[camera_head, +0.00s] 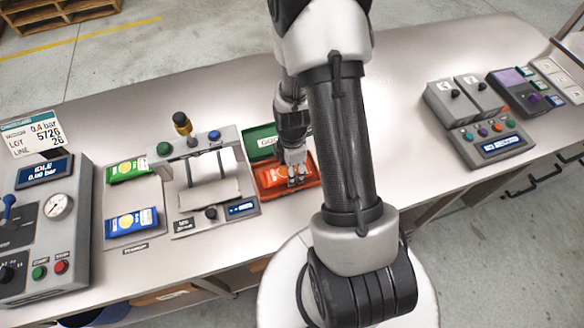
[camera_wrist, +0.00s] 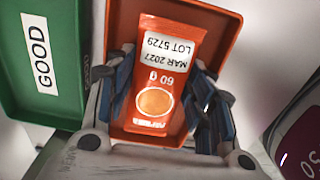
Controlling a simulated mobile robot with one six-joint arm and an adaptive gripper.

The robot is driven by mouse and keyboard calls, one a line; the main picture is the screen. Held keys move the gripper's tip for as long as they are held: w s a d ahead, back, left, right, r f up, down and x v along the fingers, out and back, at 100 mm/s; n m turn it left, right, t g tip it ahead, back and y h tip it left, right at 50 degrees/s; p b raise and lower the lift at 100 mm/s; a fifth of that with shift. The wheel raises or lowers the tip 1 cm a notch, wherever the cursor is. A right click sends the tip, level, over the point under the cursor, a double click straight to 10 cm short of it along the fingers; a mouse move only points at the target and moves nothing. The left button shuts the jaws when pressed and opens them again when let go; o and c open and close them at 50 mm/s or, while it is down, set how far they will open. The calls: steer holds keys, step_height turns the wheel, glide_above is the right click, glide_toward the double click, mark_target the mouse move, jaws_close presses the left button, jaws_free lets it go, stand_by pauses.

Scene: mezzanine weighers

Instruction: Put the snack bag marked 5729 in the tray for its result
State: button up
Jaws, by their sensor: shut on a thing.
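The orange snack bag (camera_wrist: 163,75) has a white label reading "MAR 2027 LOT 5729" in the wrist view. In the head view the same bag (camera_head: 270,177) is at the orange-red tray. My gripper (camera_wrist: 168,100) is shut on the bag, one finger on each side of it. The bag is over or inside the orange-red tray (camera_wrist: 228,28); I cannot tell if it touches the tray's floor. The tray's own label is hidden. The green tray (camera_wrist: 68,90), marked "GOOD", is beside it, and also shows behind it in the head view (camera_head: 262,133).
A press-like tester (camera_head: 195,175) stands left of the trays. A green bag (camera_head: 128,169) and a blue bag (camera_head: 131,223) lie on a pad farther left. A gauge panel (camera_head: 45,225) is at far left. Consoles (camera_head: 485,130) stand at right; the table between is clear.

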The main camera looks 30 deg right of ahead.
steer(key=o, duration=0.8)
steer(key=shift+c, duration=0.2)
step_height(320, 180, up, 12)
steer(key=p, duration=0.4)
step_height(320, 180, up, 6)
steer(key=r+m, duration=0.1)
steer(key=m, duration=0.1)
glide_above(285, 171)
steer(key=s+a+r+m+t, duration=0.2)
steer(key=s+a+r+m, duration=0.3)
steer(key=r, duration=0.4)
steer(key=s+a+r+m+t, duration=0.2)
steer(key=s+a+r+m, duration=0.3)
steer(key=s+r+m, duration=0.2)
step_height(285, 171, up, 2)
steer(key=shift+s+a+r+m+t, duration=0.1)
steer(key=shift+s+a+m+t, duration=0.2)
steer(key=shift+s, duration=0.55)
steer(key=shift+d, duration=0.1)
